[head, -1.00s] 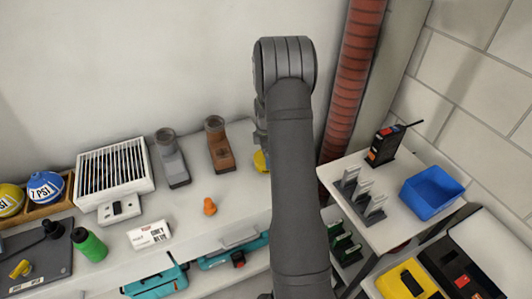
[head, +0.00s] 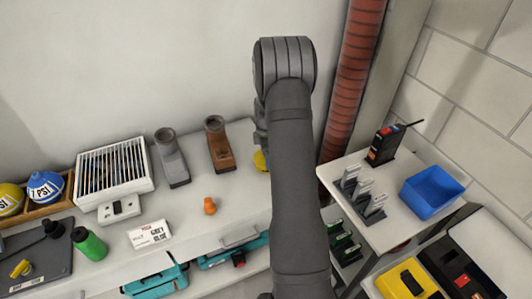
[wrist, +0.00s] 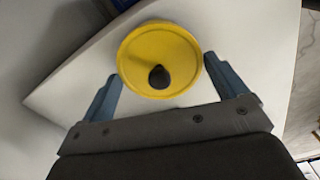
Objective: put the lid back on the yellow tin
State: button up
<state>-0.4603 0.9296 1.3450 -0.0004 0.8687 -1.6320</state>
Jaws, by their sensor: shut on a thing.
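In the wrist view, a round yellow lid (wrist: 145,45) with a raised rim and a dark knob lies between the two blue-grey fingers of my gripper (wrist: 161,68). The gripper is shut on the lid, with one finger at each side. The lid hides what is under it, so I cannot tell whether it rests on the yellow tin. In the head view, a small patch of yellow (head: 260,160) shows at the left edge of my arm, on the right part of the white worktop. My arm hides the rest, and I cannot tell whether this patch is tin or lid.
An orange knob-like piece (head: 210,206), a brown footed object (head: 220,150) and a grey one (head: 172,162) stand left of my arm on the worktop (head: 215,235). A side table (head: 385,220) with a blue bin (head: 430,192) is on the right. A red pipe (head: 352,80) rises behind.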

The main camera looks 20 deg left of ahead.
dwell(0.4)
jog(key=o, duration=0.7)
jog(key=shift+r, duration=3.5)
jog(key=shift+c, duration=0.5)
grip_shut()
jog(key=shift+f, duration=0.15)
